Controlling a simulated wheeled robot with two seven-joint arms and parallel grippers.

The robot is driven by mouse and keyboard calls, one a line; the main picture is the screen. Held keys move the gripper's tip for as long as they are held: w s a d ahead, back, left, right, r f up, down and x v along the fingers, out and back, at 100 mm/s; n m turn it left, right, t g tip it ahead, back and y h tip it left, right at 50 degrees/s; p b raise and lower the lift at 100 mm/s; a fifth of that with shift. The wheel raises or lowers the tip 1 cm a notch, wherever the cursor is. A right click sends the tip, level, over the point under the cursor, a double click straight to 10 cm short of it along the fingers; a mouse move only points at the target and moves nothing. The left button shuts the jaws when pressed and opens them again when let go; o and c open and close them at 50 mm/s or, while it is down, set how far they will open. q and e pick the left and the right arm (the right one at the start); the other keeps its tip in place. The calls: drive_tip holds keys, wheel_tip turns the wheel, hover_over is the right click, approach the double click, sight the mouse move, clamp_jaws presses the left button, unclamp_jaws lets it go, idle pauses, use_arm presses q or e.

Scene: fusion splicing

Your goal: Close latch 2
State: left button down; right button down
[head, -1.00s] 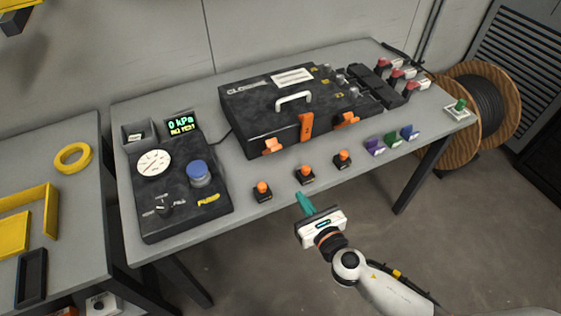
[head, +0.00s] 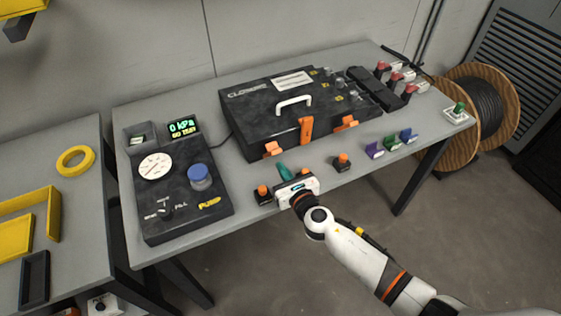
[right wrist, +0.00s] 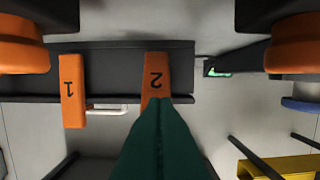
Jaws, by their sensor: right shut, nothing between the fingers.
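The black closure case (head: 250,120) stands on the grey table with orange latches along its front. Latch 2 (head: 271,149), the left one in the head view, juts out from the case front. In the right wrist view latch 2 (right wrist: 156,72) carries an upside-down "2". Latch 1 (head: 306,130) lies flat against the front; it also shows in the right wrist view (right wrist: 72,90). My right gripper (head: 281,168) is shut and empty, its green fingers pointing at latch 2. In the right wrist view the fingertips (right wrist: 158,104) overlap latch 2's end; contact cannot be told. My left gripper is not in view.
Orange-topped buttons (head: 262,190) stand at the table's front edge, close beside my right gripper; another (head: 342,160) stands farther right. The pump unit (head: 180,215) is at the left. Purple, green and blue clips (head: 375,150) lie right.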

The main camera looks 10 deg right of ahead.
drive_tip(key=shift+w+a+r, duration=0.25)
drive_tip(key=shift+w+r, duration=0.3)
drive_tip(key=shift+w, duration=0.05)
